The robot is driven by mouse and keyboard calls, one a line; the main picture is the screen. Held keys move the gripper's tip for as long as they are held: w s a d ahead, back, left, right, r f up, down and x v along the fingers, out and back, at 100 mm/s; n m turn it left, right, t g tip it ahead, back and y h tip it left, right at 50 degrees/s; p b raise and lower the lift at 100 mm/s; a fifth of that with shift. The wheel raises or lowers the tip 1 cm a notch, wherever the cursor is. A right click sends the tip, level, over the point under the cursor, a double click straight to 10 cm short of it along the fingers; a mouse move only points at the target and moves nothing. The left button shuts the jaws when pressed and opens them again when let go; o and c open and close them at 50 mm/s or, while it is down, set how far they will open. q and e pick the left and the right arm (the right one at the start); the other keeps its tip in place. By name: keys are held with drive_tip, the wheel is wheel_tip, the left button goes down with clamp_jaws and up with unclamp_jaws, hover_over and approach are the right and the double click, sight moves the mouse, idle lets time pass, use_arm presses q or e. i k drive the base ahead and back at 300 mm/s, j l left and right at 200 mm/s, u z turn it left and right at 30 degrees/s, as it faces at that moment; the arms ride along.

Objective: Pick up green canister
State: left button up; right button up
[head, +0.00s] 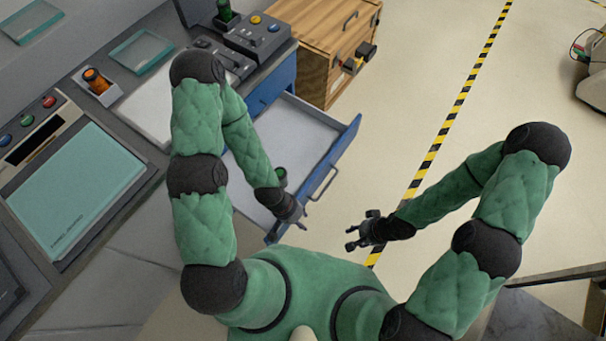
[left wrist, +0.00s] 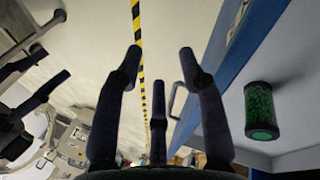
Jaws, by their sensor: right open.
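A green canister (head: 281,176) stands in the open drawer (head: 300,132) of the blue cabinet, partly hidden behind my left forearm. In the left wrist view the canister (left wrist: 261,110) is a dark-capped green cylinder at the right, inside the drawer and apart from my fingers. My left gripper (head: 298,216) is at the drawer's front end, near the handle; its fingers (left wrist: 160,60) are spread and empty. My right gripper (head: 360,231) is open and empty over the floor, right of the drawer.
Another green cylinder (head: 226,10) stands in a holder on the console. An orange bottle (head: 96,80) sits in a holder on the counter. A wooden crate (head: 322,50) stands beyond the drawer. The drawer handle (head: 323,184) juts out.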

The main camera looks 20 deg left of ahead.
sight(282, 173)
drive_tip(key=k+j+u, duration=0.15)
drive_tip(key=j+u, duration=0.2)
drive_tip(key=k+j+u, duration=0.1)
drive_tip(key=j+u, duration=0.2)
drive_tip(key=j, duration=0.25)
drive_tip(key=j+u, duration=0.35)
drive_tip(key=k+j, duration=0.05)
drive_tip(key=j, duration=0.05)
